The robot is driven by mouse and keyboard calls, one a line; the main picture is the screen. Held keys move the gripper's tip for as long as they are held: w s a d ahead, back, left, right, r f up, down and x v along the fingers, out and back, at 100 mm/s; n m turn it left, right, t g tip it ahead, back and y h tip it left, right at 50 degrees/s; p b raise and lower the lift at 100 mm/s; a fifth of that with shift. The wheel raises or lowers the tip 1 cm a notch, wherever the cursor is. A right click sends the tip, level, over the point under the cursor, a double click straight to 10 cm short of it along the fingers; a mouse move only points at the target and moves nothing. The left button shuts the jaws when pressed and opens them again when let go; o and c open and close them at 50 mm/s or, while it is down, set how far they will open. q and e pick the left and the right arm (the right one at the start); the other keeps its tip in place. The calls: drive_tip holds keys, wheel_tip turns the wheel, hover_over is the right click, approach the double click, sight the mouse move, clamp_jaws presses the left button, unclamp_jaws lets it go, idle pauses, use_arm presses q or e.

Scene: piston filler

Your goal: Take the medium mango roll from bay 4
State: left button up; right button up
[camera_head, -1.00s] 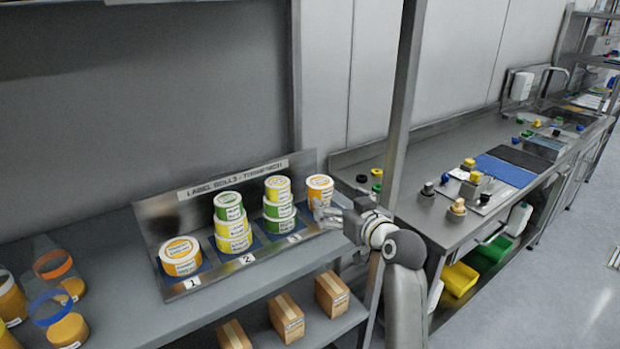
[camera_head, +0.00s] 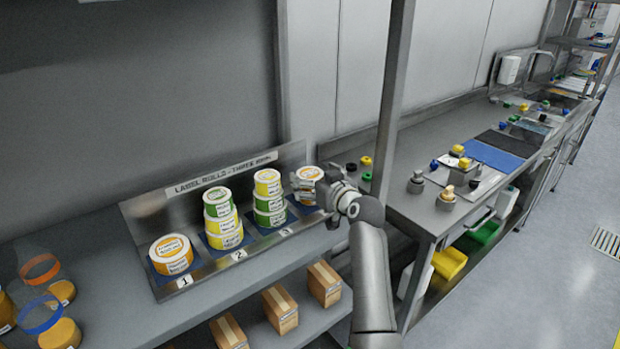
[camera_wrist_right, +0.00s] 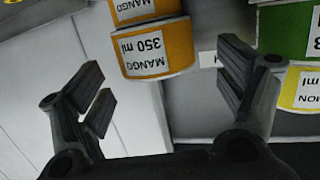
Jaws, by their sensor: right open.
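The mango rolls (camera_head: 307,178) stand at the right end of the label-roll rack, in the bay right of the one marked 3. They are orange and white. In the right wrist view an orange roll labelled MANGO 350 ml (camera_wrist_right: 158,52) shows, with another mango roll (camera_wrist_right: 140,10) against it. My right gripper (camera_head: 328,185) is at these rolls and partly hides them. In the wrist view the right gripper (camera_wrist_right: 165,85) has its fingers wide apart with nothing between the tips; the rolls lie beyond them. My left gripper is out of view.
The metal rack (camera_head: 160,292) also holds an orange roll (camera_head: 171,254) in bay 1, a green and yellow stack (camera_head: 222,218) in bay 2 and another (camera_head: 268,198) in bay 3. A post (camera_head: 392,110) stands just right of my gripper. Boxes (camera_head: 280,309) sit below.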

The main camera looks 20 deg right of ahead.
sight(310, 173)
drive_tip(key=shift+x, duration=1.1)
drive_tip(key=shift+w, duration=0.5)
drive_tip(key=c, duration=1.2)
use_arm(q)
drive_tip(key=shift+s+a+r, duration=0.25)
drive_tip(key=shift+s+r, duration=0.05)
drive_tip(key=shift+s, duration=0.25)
use_arm(e)
drive_tip(key=shift+c, duration=0.3)
